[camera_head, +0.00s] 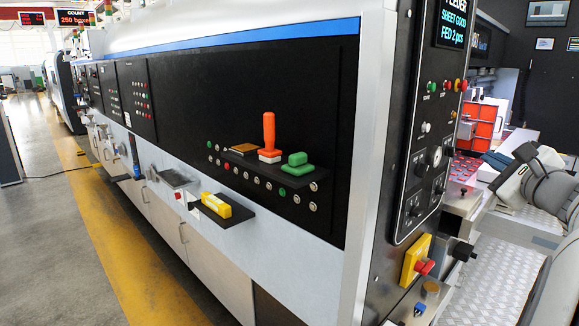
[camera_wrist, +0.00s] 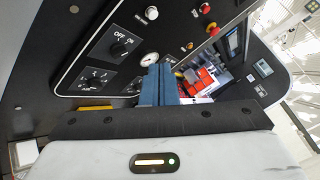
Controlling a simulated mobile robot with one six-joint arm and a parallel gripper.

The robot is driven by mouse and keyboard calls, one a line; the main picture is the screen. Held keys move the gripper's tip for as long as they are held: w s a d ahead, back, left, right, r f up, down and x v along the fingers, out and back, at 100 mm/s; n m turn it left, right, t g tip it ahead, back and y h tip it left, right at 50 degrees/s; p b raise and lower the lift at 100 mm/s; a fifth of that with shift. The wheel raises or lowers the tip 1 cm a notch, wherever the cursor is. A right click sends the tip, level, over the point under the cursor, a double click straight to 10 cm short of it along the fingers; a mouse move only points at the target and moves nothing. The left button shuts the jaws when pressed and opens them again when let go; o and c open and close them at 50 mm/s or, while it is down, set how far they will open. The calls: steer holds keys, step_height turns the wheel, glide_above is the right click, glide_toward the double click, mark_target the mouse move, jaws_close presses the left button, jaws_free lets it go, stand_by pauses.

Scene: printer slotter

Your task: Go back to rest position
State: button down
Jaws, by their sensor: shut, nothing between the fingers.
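My gripper (camera_wrist: 158,84) shows in the wrist view as two blue fingers pressed together, with nothing between them. They point towards the black control panel (camera_wrist: 110,50) with its knobs and gauge. In the head view my gripper (camera_head: 493,164) is at the right, in front of the opening beside the machine's end panel (camera_head: 425,130). It looks apart from the panel. My white and grey arm reaches in from the right edge.
A yellow-and-red emergency stop (camera_head: 415,260) juts out low on the end panel. The aisle floor (camera_head: 45,230) at left is clear.

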steer(key=s+a+f+n+g+y, duration=0.25)
steer(key=a+f+n+g, duration=0.45)
steer(key=a, duration=0.5)
steer(key=s+a+f+n+g+y, duration=0.1)
steer(key=a+f+n+g+y, duration=0.15)
steer(key=a+f+n, duration=0.55)
steer(key=s+a+f+n+g+h, duration=0.2)
steer(key=s+a+f+n+g, duration=0.1)
steer(key=s+a+f+n, duration=0.1)
steer(key=s+a+f+n+g+h, duration=0.2)
steer(key=s+a+f+n+g, duration=0.1)
steer(key=s+f+n, duration=0.4)
steer(key=s+a+f, duration=0.1)
steer(key=s+f, duration=0.1)
steer(key=s, duration=0.1)
steer(key=shift+s+a+f+h, duration=0.2)
steer(key=shift+h, duration=0.1)
